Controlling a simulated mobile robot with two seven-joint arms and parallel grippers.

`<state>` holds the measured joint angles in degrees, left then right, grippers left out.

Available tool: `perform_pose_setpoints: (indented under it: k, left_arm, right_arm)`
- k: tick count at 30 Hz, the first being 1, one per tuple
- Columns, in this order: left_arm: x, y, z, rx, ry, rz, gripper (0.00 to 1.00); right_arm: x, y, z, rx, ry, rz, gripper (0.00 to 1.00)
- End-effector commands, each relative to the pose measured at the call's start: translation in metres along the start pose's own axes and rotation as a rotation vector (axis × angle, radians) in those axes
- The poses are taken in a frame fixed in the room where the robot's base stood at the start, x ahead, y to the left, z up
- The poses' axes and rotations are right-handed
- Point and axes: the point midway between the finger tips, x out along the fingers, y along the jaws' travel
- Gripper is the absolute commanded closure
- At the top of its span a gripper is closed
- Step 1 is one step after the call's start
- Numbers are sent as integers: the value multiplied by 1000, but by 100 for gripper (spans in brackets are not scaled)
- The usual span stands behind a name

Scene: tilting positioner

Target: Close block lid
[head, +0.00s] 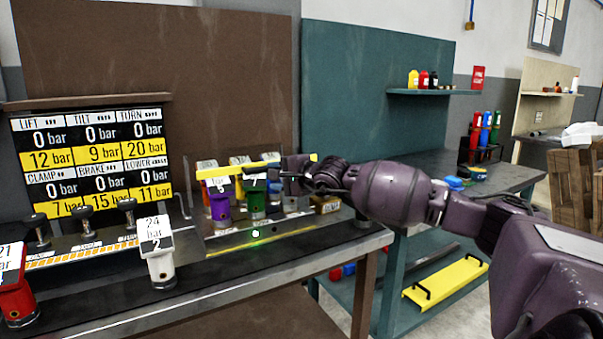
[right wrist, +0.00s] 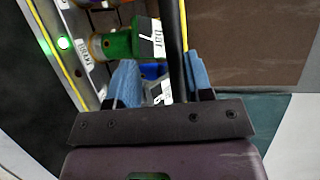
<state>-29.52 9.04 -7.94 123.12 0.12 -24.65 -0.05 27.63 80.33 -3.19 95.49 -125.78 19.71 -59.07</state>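The block (head: 215,240) stands on the bench with several coloured cartridges in it, among them a purple one (head: 220,207) and a green one (head: 257,198). What looks like its lid edge, a yellow bar (head: 215,173), runs raised across the cartridge tops. My right gripper (head: 285,172) is at this bar. In the right wrist view my gripper (right wrist: 163,82) has its blue-padded fingers apart. A dark bar (right wrist: 173,40) with a yellow edge passes between them, nearer the right finger. The green cartridge (right wrist: 118,45) lies just beyond the left finger. My left gripper is not in view.
A pressure board (head: 90,160) stands behind the bench at left. A white cartridge (head: 158,255) and a red one (head: 15,290) stand along the front edge. A second bench (head: 450,170) is at right, with a yellow panel (head: 445,283) on its lower shelf.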

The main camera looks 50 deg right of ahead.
Motion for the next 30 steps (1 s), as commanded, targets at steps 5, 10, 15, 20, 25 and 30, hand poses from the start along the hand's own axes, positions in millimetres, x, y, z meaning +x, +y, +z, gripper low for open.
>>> perform_pose_setpoints:
  k: [5,10,15,20,25,30]
  left_arm:
    - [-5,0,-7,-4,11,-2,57]
    - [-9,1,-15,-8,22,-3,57]
    - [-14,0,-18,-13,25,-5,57]
    - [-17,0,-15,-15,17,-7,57]
    - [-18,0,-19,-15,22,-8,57]
    - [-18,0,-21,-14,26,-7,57]
  right_arm:
    - [-22,-5,0,0,0,-5,54]
    - [-41,-5,0,-1,-1,-6,54]
    - [-59,-5,1,-1,-1,-6,54]
    - [-73,-4,1,0,-1,-5,54]
    - [-82,-2,1,-1,-1,-4,54]
    - [-85,-1,1,-1,-1,-3,54]
